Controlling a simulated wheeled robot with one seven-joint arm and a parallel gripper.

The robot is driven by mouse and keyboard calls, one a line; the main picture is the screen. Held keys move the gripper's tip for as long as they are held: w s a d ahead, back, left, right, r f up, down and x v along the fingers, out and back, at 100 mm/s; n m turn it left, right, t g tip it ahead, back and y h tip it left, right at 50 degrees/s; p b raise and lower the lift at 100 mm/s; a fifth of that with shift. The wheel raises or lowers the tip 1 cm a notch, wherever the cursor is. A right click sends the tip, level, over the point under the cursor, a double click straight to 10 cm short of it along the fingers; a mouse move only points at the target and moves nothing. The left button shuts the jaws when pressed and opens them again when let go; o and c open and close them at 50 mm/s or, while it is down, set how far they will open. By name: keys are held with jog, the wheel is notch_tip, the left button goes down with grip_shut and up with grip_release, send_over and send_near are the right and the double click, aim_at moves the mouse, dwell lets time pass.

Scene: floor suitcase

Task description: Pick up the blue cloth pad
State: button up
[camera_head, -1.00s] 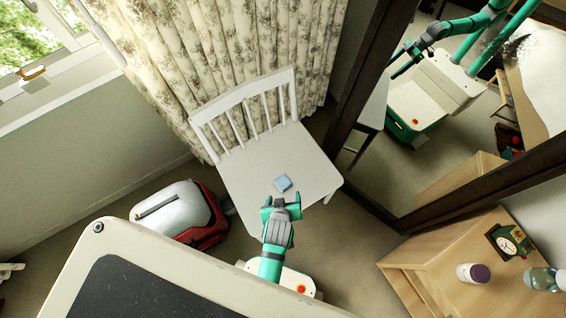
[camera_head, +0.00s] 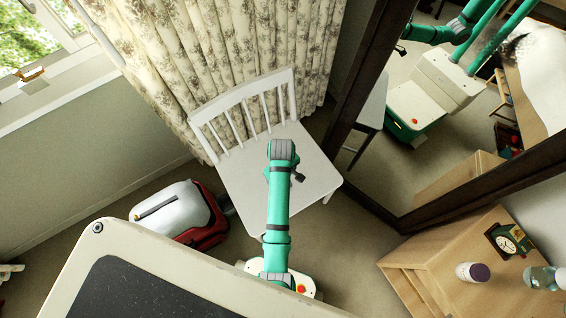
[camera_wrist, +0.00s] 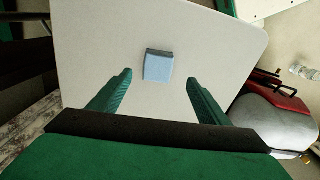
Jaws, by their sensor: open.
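The blue cloth pad (camera_wrist: 158,67) lies on the white chair seat (camera_wrist: 95,45) in the wrist view, just beyond the gap between my fingertips. One edge of it looks dark. My gripper (camera_wrist: 158,76) is open and empty, with one green finger to each side of the pad's line, and it does not touch the pad. In the head view the chair (camera_head: 235,180) stands by the curtain. My arm covers the middle of the seat there, so the pad and my fingers are hidden in that view.
A dark-framed mirror (camera_head: 385,190) leans to the right. A wooden cabinet (camera_head: 425,260) with a clock (camera_head: 508,241) and jars is at the lower right. Curtains (camera_head: 200,50) hang behind the chair.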

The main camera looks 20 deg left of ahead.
jog(key=shift+d+f, duration=0.2)
jog(key=shift+f, duration=3.55)
jog(key=shift+w, duration=0.1)
jog(key=c, duration=1.1)
